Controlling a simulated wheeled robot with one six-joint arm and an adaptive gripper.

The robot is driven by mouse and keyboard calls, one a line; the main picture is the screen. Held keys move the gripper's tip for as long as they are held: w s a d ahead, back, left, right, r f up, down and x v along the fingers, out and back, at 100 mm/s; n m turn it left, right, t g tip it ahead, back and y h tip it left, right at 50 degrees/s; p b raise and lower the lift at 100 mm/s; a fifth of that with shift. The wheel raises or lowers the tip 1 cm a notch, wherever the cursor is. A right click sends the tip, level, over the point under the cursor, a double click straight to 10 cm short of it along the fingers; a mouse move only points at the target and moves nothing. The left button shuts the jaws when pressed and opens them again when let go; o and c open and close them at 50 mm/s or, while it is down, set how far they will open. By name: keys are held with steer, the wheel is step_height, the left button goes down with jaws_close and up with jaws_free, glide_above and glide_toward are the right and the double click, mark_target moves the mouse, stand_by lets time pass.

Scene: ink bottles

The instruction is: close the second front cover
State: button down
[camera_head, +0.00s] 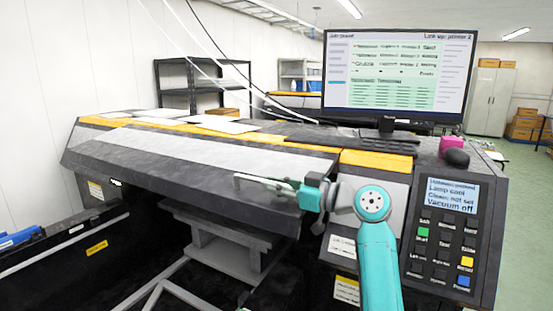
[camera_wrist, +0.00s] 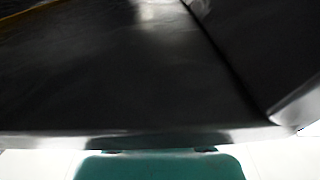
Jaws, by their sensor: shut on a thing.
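A wide printer (camera_head: 120,133) runs from the left to the middle in the head view. Its long dark front cover (camera_head: 165,184) slopes down towards me, with a lighter grey strip (camera_head: 190,152) above it. My gripper (camera_head: 240,181) reaches left across the right part of this cover and is shut on it. The exact grip point is too small to make out. In the wrist view, the dark cover panel (camera_wrist: 110,85) fills most of the picture, with a pale lower edge. The gripper's fingertips cannot be made out there.
A control panel (camera_head: 440,232) with a lit screen and coloured buttons stands at the right. A monitor (camera_head: 396,78), a pink block (camera_head: 451,146) and a dark round object (camera_head: 457,158) are on top. A blue-ended item (camera_head: 20,238) lies low at the left.

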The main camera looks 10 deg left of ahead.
steer(key=w+d+f+n, duration=0.1)
steer(key=w+f+n, duration=0.1)
steer(key=f, duration=0.5)
steer(key=w+f+n, duration=0.3)
steer(key=f, duration=0.5)
steer(key=shift+d+f, duration=0.3)
steer(key=shift+d, duration=0.05)
steer(key=c, duration=1.2)
jaws_free()
steer(key=shift+d, duration=0.1)
steer(key=v, duration=1.2)
